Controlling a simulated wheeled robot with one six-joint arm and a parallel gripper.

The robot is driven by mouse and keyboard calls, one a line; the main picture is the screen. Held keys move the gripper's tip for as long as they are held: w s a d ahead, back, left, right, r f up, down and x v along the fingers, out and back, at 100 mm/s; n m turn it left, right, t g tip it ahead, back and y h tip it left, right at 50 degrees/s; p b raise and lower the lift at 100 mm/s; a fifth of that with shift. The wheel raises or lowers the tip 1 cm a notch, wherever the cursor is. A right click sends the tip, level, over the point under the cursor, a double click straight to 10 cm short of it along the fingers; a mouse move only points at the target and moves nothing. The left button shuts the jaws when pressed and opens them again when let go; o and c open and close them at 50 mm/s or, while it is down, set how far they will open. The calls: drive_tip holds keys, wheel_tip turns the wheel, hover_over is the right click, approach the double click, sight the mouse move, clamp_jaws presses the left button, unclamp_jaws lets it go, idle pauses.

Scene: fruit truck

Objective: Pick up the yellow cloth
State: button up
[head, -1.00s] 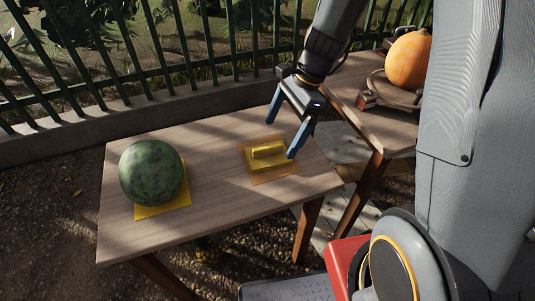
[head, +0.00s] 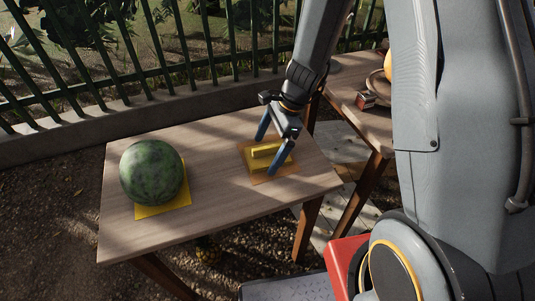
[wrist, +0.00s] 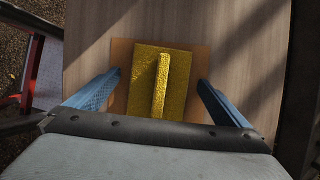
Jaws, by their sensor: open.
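The yellow cloth (head: 258,161) is a flat piece with a raised ridge along its middle. It lies on an orange-brown mat (head: 285,172) at the right part of the wooden table. In the wrist view the cloth (wrist: 146,88) is between my two blue fingers, with its ridge running lengthwise. My gripper (head: 266,155) is open and empty, pointing down over the cloth with a finger on either side. In the wrist view my gripper (wrist: 160,90) shows a gap between each finger and the cloth.
A watermelon (head: 151,171) sits on a yellow mat (head: 163,210) at the left of the wooden table (head: 218,196). A second table (head: 375,127) stands behind right with a round tray and a partly hidden orange fruit. A green fence (head: 180,80) runs behind.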

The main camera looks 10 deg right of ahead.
sight(267, 147)
drive_tip(key=shift+f, duration=0.15)
idle(0.3)
drive_tip(key=c, duration=1.2)
drive_tip(key=shift+o, duration=0.2)
wheel_tip(267, 147, up, 10)
drive_tip(key=shift+r, duration=0.2)
